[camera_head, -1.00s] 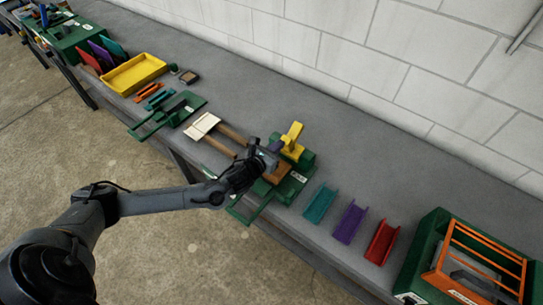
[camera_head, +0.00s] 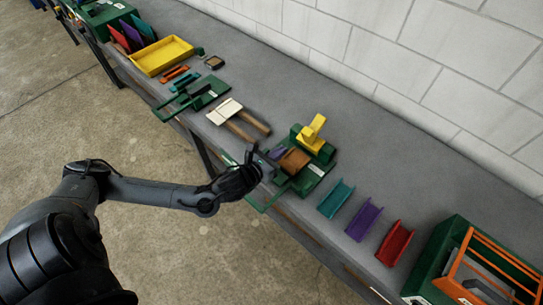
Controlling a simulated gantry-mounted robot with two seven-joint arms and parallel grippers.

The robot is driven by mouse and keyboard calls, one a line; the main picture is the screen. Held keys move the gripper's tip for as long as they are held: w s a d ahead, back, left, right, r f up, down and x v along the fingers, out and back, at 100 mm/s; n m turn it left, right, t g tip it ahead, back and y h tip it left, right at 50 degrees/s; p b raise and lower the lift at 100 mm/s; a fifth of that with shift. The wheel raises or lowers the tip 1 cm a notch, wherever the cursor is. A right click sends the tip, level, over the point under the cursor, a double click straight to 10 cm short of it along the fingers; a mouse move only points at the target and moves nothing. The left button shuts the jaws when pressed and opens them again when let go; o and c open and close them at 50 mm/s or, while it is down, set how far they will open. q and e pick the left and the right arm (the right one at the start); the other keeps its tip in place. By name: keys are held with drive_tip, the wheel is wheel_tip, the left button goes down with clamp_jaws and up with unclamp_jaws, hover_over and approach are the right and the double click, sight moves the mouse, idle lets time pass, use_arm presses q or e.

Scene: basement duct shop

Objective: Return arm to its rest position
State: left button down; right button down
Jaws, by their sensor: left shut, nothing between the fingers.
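My left arm comes in from the lower left. Its gripper (camera_head: 268,165) is shut and empty, at the front edge of the bench beside the green fixture (camera_head: 311,172). The fixture has a yellow upright part (camera_head: 313,130) and a brown block (camera_head: 295,160). A small purple piece (camera_head: 277,154) shows just past the gripper. The gripper hides part of the fixture's near side. My right gripper is not in view.
The long grey bench (camera_head: 400,155) runs diagonally along a white block wall. Teal (camera_head: 335,198), purple (camera_head: 363,221) and red (camera_head: 395,243) channels lie right of the fixture. A green and orange rack (camera_head: 480,268) stands at lower right. The concrete floor in front is clear.

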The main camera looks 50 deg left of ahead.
use_arm(q)
drive_tip(key=s+d+f+n+g, duration=0.5)
drive_tip(key=s+d+n, duration=0.6)
drive_tip(key=s+n, duration=0.15)
drive_tip(key=s+n+g+h, duration=0.1)
drive_tip(key=s+n+g, duration=0.75)
drive_tip(key=n, duration=1.05)
wheel_tip(320, 180, up, 15)
drive_tip(key=s+n+t+p, duration=0.1)
drive_tip(key=p, duration=1.4)
drive_tip(key=shift+s+d+n+t+p, duration=0.2)
drive_tip(key=shift+d+n+t+p, duration=0.15)
drive_tip(key=shift+p, duration=0.05)
